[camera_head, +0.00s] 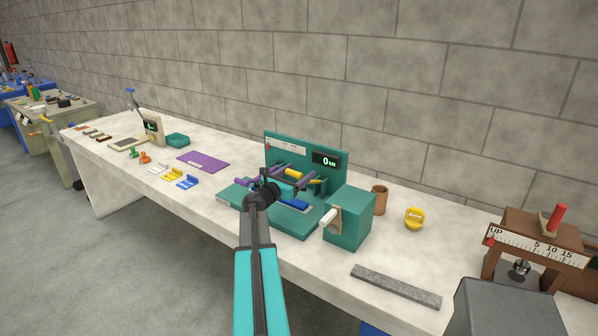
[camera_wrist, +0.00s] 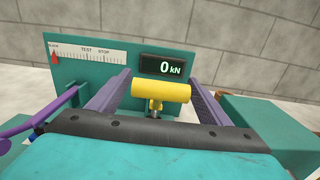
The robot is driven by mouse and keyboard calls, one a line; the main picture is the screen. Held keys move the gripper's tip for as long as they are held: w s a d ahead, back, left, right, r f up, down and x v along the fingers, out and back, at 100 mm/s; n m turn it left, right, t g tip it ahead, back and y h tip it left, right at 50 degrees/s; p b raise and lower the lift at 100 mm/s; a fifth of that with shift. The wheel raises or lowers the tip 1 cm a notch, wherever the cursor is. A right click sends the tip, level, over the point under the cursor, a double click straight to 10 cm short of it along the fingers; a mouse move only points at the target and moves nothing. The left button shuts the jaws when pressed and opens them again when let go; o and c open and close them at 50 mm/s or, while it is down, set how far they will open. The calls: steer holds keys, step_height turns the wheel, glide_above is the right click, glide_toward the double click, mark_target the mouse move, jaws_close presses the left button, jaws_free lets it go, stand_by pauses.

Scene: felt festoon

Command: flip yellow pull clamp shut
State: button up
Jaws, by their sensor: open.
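A yellow cylindrical handle (camera_wrist: 160,90) on a short dark stem shows in the wrist view, lying crosswise in front of the teal backboard. I take it to be the yellow pull clamp's handle. It also shows in the head view (camera_head: 293,174), on the teal test stand (camera_head: 303,222). My gripper (camera_wrist: 162,75) is open, with one grey-purple finger on each side of the handle. I cannot tell whether either finger touches it. The clamp's lower parts are hidden behind my gripper's body.
A display (camera_head: 326,160) on the backboard reads 0 kN. A purple lever (camera_wrist: 25,128) is left of my gripper. A teal box with a pale knob (camera_head: 347,220) stands at the right. A brown cup (camera_head: 379,199) and yellow object (camera_head: 415,218) are beyond. A grey bar (camera_head: 396,287) lies in front.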

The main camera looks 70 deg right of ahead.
steer(key=shift+s+d, duration=0.1)
steer(key=shift+d, duration=0.2)
